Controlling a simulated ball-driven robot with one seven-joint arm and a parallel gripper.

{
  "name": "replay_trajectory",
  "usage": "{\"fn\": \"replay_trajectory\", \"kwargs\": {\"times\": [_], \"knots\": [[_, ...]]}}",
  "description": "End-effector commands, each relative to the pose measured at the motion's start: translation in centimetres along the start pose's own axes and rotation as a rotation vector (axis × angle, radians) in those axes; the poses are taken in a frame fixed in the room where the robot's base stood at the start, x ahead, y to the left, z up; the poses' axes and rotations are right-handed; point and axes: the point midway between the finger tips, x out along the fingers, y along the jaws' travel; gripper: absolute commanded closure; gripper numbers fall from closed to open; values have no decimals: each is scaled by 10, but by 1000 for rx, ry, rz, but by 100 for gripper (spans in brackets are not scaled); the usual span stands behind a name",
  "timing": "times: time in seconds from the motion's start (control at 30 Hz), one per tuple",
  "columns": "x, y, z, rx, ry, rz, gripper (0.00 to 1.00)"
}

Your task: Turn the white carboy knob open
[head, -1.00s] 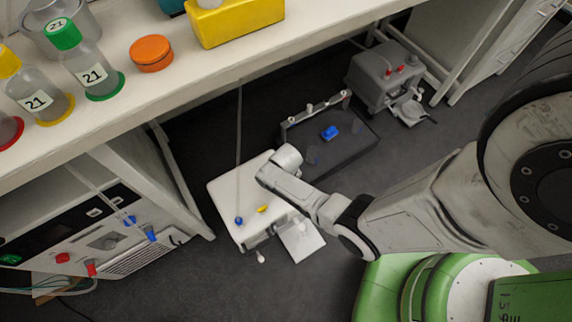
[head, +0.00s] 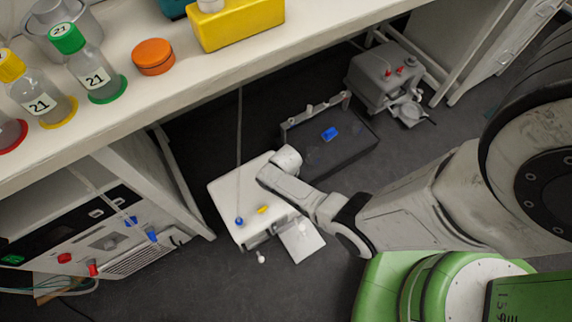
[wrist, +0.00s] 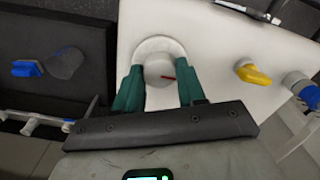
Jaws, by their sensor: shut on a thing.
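The white carboy (head: 228,192) stands on the floor under the bench. It shows as a pale surface in the wrist view (wrist: 225,70). In the wrist view its round white knob (wrist: 157,68), with a red mark on its face, sits between the two green fingers of my gripper (wrist: 160,88). The fingers are shut on the knob from both sides. In the head view my arm hides the knob and the fingers. A yellow part (wrist: 253,75) and a blue fitting (wrist: 301,90) are on the carboy to the right of the knob.
A black carboy (head: 345,148) with a blue knob (head: 329,134) stands close beside the white one. A grey carboy (head: 380,75) is farther back. The bench (head: 190,85), with bottles and a yellow box (head: 240,25), overhangs the area. A control unit (head: 110,240) is at left.

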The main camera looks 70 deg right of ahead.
Motion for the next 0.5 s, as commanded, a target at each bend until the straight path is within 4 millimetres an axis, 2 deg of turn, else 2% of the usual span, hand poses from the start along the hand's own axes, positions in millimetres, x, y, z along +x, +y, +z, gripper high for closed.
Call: {"fn": "replay_trajectory", "kwargs": {"times": [0.17,0.2,0.43,0.5], "knots": [[0,0,0,-1,0,0,91],[0,0,0,-1,0,0,56],[0,0,0,0,0,0,35],[0,0,0,0,0,0,35]]}}
